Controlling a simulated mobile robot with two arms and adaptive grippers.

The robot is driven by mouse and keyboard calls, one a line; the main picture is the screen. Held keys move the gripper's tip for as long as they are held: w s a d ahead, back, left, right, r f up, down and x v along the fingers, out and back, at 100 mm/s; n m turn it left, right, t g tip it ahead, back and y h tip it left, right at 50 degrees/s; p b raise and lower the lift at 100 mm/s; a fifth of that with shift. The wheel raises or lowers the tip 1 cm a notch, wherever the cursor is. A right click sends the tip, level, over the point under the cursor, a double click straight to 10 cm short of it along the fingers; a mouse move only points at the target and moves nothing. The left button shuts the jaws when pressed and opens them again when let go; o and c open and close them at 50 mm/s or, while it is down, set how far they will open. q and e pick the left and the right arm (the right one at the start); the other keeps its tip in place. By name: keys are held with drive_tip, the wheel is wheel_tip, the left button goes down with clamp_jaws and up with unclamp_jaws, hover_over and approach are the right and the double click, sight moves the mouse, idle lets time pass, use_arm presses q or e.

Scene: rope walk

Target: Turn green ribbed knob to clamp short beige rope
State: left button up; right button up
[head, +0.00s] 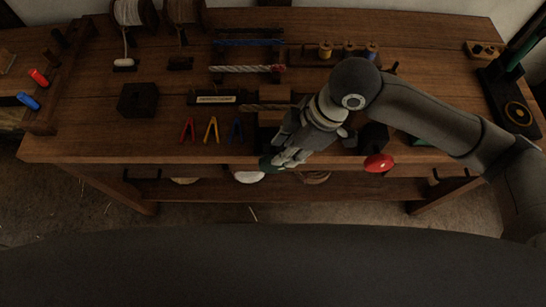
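A dark green knob (266,163) shows at the table's front edge, partly covered by my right gripper. My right gripper (280,157) comes in from the right and points down-left, with its fingers at the knob. I cannot tell whether the fingers grip it or only lie beside it. A short beige rope (258,107) lies across the table just behind, its right end at a brown wooden block (275,93). My gripper and wrist hide part of the block's front. My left gripper is not in view.
A red knob (379,162) sits at the table edge to the right. Red, yellow and blue clips (211,130) stand left of the gripper. A black block (138,99) is further left. A thicker pale rope (245,68) lies behind. The front-left tabletop is clear.

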drive_tip(key=x, duration=0.8)
drive_tip(key=shift+p, duration=0.3)
drive_tip(key=shift+c, duration=0.2)
clamp_jaws()
